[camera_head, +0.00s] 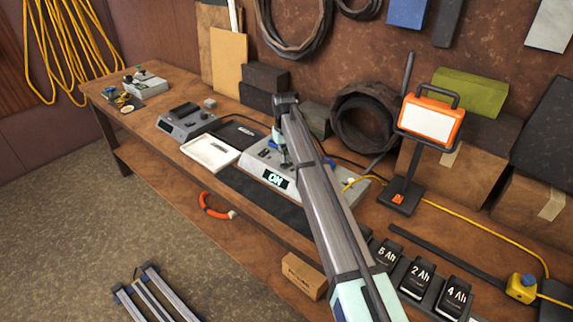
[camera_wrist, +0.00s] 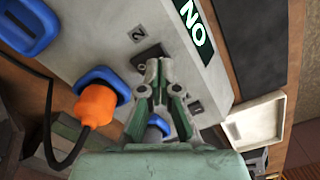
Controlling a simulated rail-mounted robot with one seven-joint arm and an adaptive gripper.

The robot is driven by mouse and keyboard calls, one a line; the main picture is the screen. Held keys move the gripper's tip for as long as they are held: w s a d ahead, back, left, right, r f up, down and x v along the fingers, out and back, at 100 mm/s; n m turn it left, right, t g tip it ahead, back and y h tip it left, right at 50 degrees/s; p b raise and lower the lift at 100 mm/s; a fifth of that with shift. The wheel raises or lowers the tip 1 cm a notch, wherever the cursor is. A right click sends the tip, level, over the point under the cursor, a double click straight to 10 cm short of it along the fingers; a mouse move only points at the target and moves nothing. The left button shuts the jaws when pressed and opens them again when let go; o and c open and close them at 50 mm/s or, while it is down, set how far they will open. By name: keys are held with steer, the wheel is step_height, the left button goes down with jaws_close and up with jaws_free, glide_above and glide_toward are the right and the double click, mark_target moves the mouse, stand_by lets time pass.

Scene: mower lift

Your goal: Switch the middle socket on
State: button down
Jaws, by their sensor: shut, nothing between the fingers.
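The grey socket unit (camera_head: 262,161) sits on the bench in the head view, its lit display (camera_head: 276,180) reading ON. In the wrist view the unit (camera_wrist: 165,20) shows the display (camera_wrist: 193,24) upside down. An orange plug (camera_wrist: 96,104) with a black cable sits in the middle blue socket (camera_wrist: 101,76). A black switch (camera_wrist: 148,53) lies beside a label marked 2 (camera_wrist: 137,35). My gripper (camera_wrist: 158,69) is shut and empty, its tips at the switch; I cannot tell whether they touch. My gripper (camera_head: 279,149) is also over the unit in the head view, partly hidden by my arm.
Another blue socket (camera_wrist: 30,24) is at upper left in the wrist view. A white tray (camera_head: 210,151) and a grey charger (camera_head: 187,122) stand left of the unit. An orange work lamp (camera_head: 431,119) and several black batteries (camera_head: 418,277) are to the right. A cardboard box (camera_head: 303,275) lies in front.

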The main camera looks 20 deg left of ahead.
mark_target(284, 166)
steer(key=shift+f+b, duration=0.35)
steer(key=shift+f, duration=0.85)
stand_by(0.8)
steer(key=shift+r, duration=0.1)
steer(key=shift+r+p, duration=1.6)
steer(key=shift+r, duration=1.85)
steer(key=shift+s, duration=0.1)
